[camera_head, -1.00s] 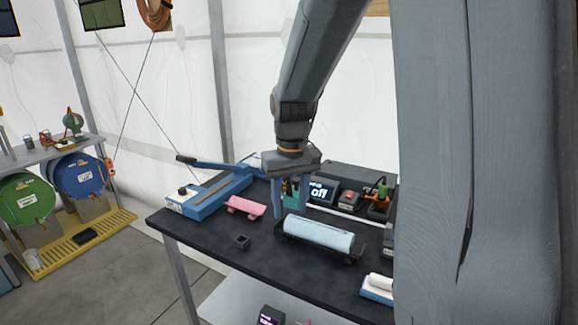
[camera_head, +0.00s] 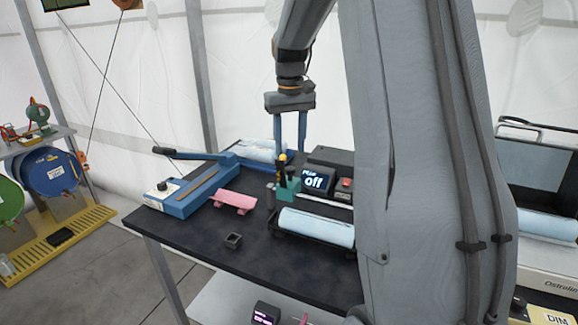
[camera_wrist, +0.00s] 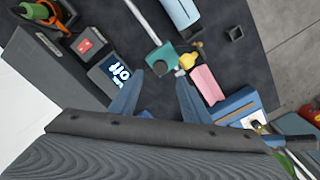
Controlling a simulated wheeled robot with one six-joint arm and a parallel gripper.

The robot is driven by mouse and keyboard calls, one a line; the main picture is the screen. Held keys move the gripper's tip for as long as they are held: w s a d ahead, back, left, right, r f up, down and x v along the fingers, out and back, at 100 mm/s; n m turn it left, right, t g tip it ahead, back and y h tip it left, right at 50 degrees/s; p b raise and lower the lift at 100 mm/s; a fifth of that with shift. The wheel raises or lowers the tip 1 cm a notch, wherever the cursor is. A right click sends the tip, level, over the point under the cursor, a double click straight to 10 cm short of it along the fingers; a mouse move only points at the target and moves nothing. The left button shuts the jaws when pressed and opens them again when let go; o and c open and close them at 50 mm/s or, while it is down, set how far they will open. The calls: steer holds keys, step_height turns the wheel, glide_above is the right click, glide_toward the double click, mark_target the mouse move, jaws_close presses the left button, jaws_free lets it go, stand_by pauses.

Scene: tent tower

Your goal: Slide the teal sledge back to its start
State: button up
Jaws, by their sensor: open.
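The teal sledge (camera_head: 289,190) is a small block on the dark bench, at the left end of a pale rail (camera_head: 327,202). In the wrist view the teal sledge (camera_wrist: 160,59) lies just beyond my fingertips, with the rail (camera_wrist: 143,20) running up-left from it. My gripper (camera_head: 290,158) is open and empty, its two blue fingers pointing down. It seems to be above or just behind the sledge; the height gap is hard to judge. In the wrist view my gripper (camera_wrist: 160,76) has a clear gap between its fingers.
A display reading "off" (camera_head: 314,182) and a red-button box (camera_head: 344,188) stand behind the rail. A pale blue roll (camera_head: 316,227) lies in front. A pink piece (camera_head: 233,201), a blue lever device (camera_head: 190,190) and a small dark cup (camera_head: 233,240) are to the left.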

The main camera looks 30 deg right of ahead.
mark_target(290, 168)
step_height(290, 168, down, 7)
steer(key=shift+r+p, duration=0.2)
steer(key=shift+p, duration=0.6)
jaws_close()
